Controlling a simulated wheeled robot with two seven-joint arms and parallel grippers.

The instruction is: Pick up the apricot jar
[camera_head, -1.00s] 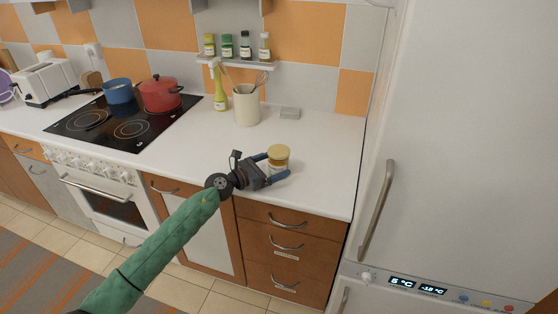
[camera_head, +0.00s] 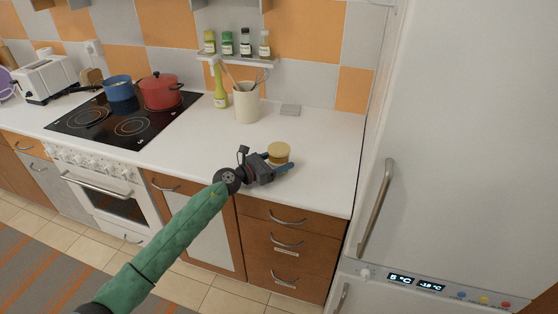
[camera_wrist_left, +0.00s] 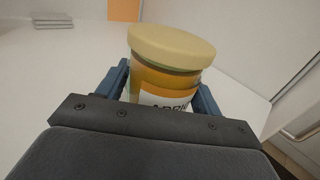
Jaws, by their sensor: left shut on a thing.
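The apricot jar (camera_head: 279,152) has a pale yellow lid and orange contents. It is at the front right part of the white counter. My left gripper (camera_head: 279,164) is shut on the jar, and its body hides most of the jar in the head view. In the left wrist view the jar (camera_wrist_left: 168,75) stands between the two blue fingers, with part of a white label showing. The jar looks roughly upright. I cannot tell whether its base touches the counter. My right gripper is not in view.
A stove (camera_head: 125,122) with a red pot (camera_head: 160,93) and blue pot (camera_head: 120,88) is left. A fridge (camera_head: 460,150) stands at right.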

